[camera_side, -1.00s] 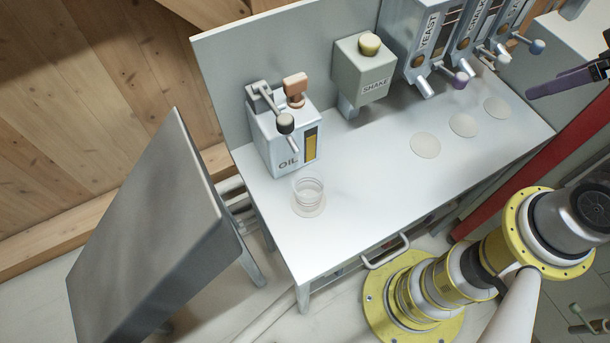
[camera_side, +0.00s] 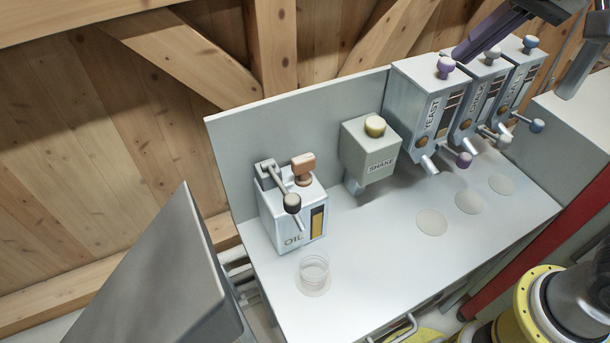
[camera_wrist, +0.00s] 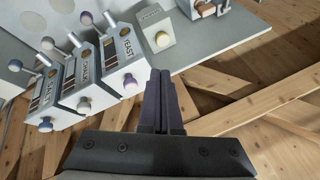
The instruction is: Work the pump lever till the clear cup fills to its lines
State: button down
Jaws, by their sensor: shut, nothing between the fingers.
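The oil dispenser (camera_side: 290,225) is a pale box labelled OIL with an amber sight strip. Its pump lever (camera_side: 292,203) ends in a dark knob at the front, and an orange-brown cap stands on top. The clear cup (camera_side: 314,268) stands upright on a pale disc in front of the dispenser; I see no liquid in it, and its lines are too small to read. My gripper (camera_side: 462,54) has dark purple fingers, shut and empty, above the yeast dispenser, well right of the lever. In the wrist view the fingers (camera_wrist: 160,76) are together; the cup is not seen there.
The shake dispenser (camera_side: 370,150) stands between the oil unit and my gripper. Several tall hoppers, including yeast (camera_side: 425,105), stand at the right with protruding knobs. Pale discs (camera_side: 432,222) mark the bench (camera_side: 390,265). A grey panel (camera_side: 160,275) stands at the left.

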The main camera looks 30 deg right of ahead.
jog(key=w+a+f+n+g, duration=0.1)
jog(key=a+f, duration=0.1)
jog(key=a, duration=0.8)
jog(key=w+a+f+n+g+y, duration=0.1)
jog(key=a+f+n, duration=0.1)
jog(key=a, duration=0.7)
jog(key=shift+w+a+f, duration=0.15)
jog(key=shift+a+f, duration=0.2)
jog(key=shift+a, duration=0.05)
send_over(289, 194)
jog(key=d, duration=0.2)
notch_tip(289, 194, down, 12)
jog(key=shift+s+a+f, duration=0.35)
jog(key=shift+s+a, duration=0.1)
jog(key=shift+s, duration=0.15)
jog(key=shift+s+f, duration=0.1)
